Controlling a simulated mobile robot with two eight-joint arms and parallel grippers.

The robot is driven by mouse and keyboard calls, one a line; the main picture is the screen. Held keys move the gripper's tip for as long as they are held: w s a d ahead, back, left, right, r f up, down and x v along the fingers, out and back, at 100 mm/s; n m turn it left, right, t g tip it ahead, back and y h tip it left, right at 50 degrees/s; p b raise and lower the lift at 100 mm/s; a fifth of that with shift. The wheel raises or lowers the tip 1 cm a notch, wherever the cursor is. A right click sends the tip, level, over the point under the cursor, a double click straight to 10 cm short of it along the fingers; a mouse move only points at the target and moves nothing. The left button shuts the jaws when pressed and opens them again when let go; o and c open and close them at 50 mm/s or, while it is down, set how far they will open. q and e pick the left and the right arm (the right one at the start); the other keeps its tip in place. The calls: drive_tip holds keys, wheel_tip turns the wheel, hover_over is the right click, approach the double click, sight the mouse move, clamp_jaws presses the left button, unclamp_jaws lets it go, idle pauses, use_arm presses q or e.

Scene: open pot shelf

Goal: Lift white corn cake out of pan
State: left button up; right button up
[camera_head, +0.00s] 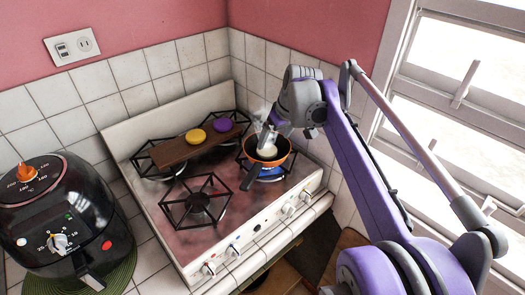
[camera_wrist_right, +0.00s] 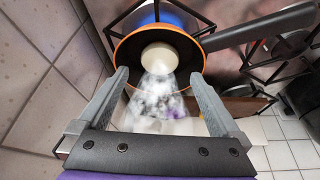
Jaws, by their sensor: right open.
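In the right wrist view, the cake (camera_wrist_right: 160,57) is a pale round disc inside the pan (camera_wrist_right: 126,50). My right gripper (camera_head: 267,139) is over the pan, pointing down. In the wrist view its two fingers (camera_wrist_right: 158,78) are spread, with the cake ahead between them and not gripped. Whitish steam blurs the area between the fingers. My left gripper is not in view.
The pan's dark handle (camera_wrist_right: 260,28) sticks out to the side. A blue flame (camera_head: 267,172) shows below the pan. A black air fryer (camera_head: 60,220) stands left.

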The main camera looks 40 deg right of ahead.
sight(267, 149)
drive_tip(key=x, duration=0.7)
drive_tip(key=shift+w, duration=0.5)
drive_tip(key=shift+s, duration=0.1)
drive_tip(key=shift+c, duration=0.7)
drive_tip(key=c, duration=1)
drive_tip(key=shift+r, duration=0.1)
drive_tip(key=shift+c, duration=0.2)
